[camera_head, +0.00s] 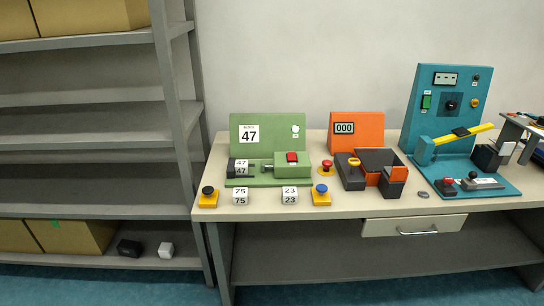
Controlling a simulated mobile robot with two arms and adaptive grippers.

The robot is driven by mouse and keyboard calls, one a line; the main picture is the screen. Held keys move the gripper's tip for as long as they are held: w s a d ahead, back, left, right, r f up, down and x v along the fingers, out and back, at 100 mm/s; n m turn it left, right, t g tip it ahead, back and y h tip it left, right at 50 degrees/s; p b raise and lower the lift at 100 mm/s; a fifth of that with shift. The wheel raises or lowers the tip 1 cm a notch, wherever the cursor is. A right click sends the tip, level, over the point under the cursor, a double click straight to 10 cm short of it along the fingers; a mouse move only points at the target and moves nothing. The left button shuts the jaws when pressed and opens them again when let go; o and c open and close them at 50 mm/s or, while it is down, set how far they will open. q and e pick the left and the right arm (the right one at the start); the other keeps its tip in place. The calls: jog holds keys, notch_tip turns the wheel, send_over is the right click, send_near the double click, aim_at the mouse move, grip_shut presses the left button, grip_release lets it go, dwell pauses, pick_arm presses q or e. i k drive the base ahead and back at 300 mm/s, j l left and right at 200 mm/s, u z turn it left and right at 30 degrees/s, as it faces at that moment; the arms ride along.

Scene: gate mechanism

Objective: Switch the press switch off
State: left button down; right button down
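A teal machine (433,78) with an upright panel stands at the right of the table. Its panel carries a green rocker-like switch (426,101), a black knob (451,105) and a small display (445,78). A yellow lever (470,133) slants up to the right in front of the panel. A red-topped button (448,182) is on its base. A green station (262,137) at the left has a red switch (291,157) on a green block. I cannot tell which one is the press switch, or its on/off state. Neither gripper is in view.
An orange station (357,129) with a counter stands between them. A drawer (413,224) hangs below. Grey shelving (90,120) stands left.

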aim_at(291, 156)
jog(key=i+j, duration=0.5)
jog(key=i+j+z, duration=0.1)
jog(key=i+j, duration=0.35)
jog(key=j, duration=0.15)
jog(key=i+j, duration=0.45)
jog(key=j, duration=0.15)
